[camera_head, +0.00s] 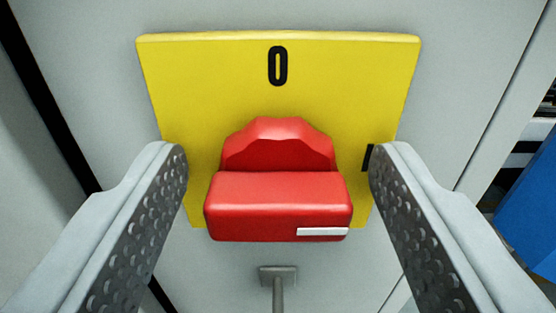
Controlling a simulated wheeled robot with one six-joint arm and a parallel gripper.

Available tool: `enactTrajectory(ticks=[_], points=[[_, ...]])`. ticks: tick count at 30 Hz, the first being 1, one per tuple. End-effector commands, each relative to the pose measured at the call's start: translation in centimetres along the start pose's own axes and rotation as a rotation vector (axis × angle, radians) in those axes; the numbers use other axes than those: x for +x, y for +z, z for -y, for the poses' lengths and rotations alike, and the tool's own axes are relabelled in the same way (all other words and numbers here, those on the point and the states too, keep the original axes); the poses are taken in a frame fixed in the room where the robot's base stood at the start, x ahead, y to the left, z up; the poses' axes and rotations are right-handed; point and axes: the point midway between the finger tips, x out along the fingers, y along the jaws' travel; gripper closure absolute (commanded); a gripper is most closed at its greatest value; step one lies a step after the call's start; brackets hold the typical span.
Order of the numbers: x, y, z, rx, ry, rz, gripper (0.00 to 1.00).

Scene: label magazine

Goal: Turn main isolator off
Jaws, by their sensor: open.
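The main isolator is a yellow square plate (210,85) with a red rotary handle (278,200) at its middle. A black "0" (278,66) is printed at the plate's top centre. A black mark (368,158), probably an "I", shows at the plate's right, partly hidden by my right finger. The handle's grip bar lies horizontal, with a white stripe (322,231) at its right end, on the side of the right-hand mark. My gripper (281,165) is open, with one finger on each side of the handle and visible gaps to it.
The plate is on a light grey panel (480,60). A small grey bracket with a stem (277,275) is below the handle. A blue object (530,205) stands at the right edge. Dark gaps run along the panel at the left.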

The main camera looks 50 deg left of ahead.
Motion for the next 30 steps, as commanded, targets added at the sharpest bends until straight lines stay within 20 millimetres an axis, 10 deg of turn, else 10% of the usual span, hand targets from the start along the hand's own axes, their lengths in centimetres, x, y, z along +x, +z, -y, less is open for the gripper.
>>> enactTrajectory(ticks=[5, 13, 30], points=[[0.00, 0.01, 0.00, 0.000, 0.000, 0.000, 0.40], [-0.02, 0.02, -0.01, 0.000, 0.000, 0.000, 0.85], [-0.03, 0.04, 0.08, -0.191, 0.000, 0.000, 0.85]])
